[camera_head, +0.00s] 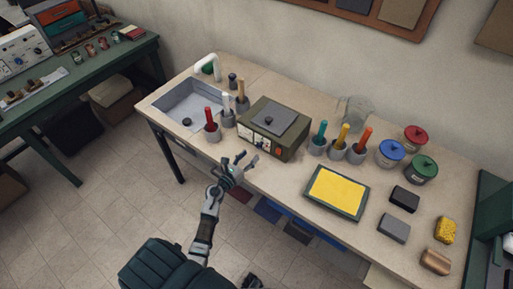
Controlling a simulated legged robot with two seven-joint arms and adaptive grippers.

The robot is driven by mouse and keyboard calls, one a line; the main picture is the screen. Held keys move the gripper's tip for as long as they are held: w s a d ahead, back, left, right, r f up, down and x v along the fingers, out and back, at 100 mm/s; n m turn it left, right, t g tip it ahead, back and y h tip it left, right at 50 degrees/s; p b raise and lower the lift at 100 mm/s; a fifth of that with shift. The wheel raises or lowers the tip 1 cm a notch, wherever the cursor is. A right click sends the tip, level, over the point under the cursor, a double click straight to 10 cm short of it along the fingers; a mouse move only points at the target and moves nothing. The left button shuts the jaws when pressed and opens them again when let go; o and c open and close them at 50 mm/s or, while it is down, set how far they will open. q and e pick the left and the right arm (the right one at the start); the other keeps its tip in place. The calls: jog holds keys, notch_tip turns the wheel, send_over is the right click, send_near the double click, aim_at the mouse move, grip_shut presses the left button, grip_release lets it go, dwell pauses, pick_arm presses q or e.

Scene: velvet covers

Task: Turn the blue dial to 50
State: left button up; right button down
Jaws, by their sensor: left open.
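A green-grey box (288,150) with a dark square plate (283,121) on top stands on the long beige table. Its front panel (256,140) carries small pale controls, too small to read. My left gripper (243,163) is open and empty, just in front of the box's front panel, near the table's front edge. It looks apart from the panel, but the exact gap is hard to tell.
A sink (190,104) and several handled pots stand left of the box. More pots, a yellow tray (338,193), lidded jars and blocks lie to the right. A green bench (70,85) at the left bears a white control panel (22,48).

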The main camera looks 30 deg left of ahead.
aim_at(258, 147)
pick_arm(q)
jog(key=w, duration=0.6)
jog(key=shift+d, duration=0.3)
grip_shut()
